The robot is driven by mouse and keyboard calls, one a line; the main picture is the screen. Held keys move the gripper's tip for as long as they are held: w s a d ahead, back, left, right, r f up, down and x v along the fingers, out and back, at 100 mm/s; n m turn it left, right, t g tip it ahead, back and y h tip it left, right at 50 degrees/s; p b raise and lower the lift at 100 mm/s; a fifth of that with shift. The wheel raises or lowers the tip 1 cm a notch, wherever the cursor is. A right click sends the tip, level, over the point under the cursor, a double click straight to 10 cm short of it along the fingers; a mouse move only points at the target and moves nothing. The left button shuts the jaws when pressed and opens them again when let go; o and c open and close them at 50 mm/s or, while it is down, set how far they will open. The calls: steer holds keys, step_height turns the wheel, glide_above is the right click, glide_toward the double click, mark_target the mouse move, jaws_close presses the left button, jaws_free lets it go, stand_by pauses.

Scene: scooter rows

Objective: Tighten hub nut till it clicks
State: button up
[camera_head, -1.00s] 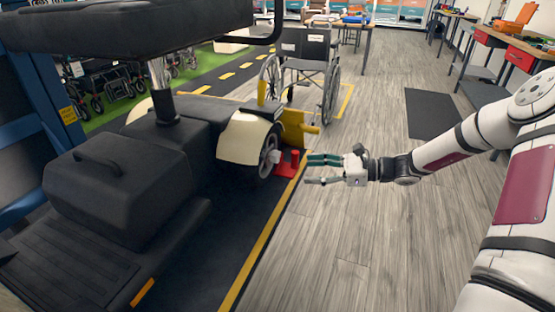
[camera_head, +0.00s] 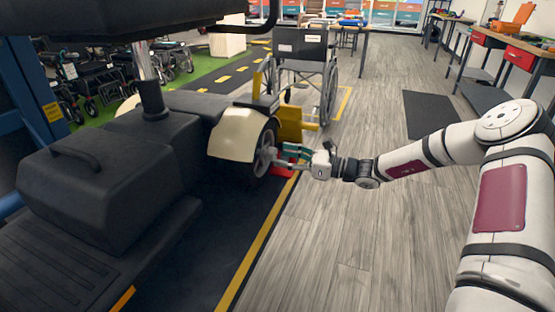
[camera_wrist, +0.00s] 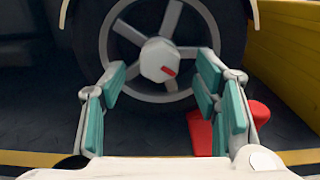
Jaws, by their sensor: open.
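The hub nut (camera_wrist: 160,60) is a light hexagonal nut with a red mark, at the centre of the spoked wheel (camera_wrist: 113,50) in the wrist view. In the head view the wheel (camera_head: 264,155) sits under the scooter's cream fender (camera_head: 238,134), its nut largely hidden by my gripper. My gripper (camera_wrist: 160,85) is open, its teal-padded fingers spread left and right below and beside the nut, with a gap on both sides. In the head view my gripper (camera_head: 282,156) reaches the wheel from the right. I cannot tell whether it touches anything.
A red chock-like block (camera_wrist: 202,130) stands on the floor just right of the wheel, close to the right finger. A yellow panel (camera_wrist: 285,55) rises farther right. A wheelchair (camera_head: 305,65) stands behind.

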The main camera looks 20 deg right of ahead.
mark_target(275, 155)
steer(key=shift+b+x, duration=0.35)
steer(key=shift+x, duration=1.1)
steer(key=shift+a, duration=0.1)
steer(key=c, duration=1.1)
steer(key=shift+c, duration=0.2)
steer(key=shift+p, duration=0.45)
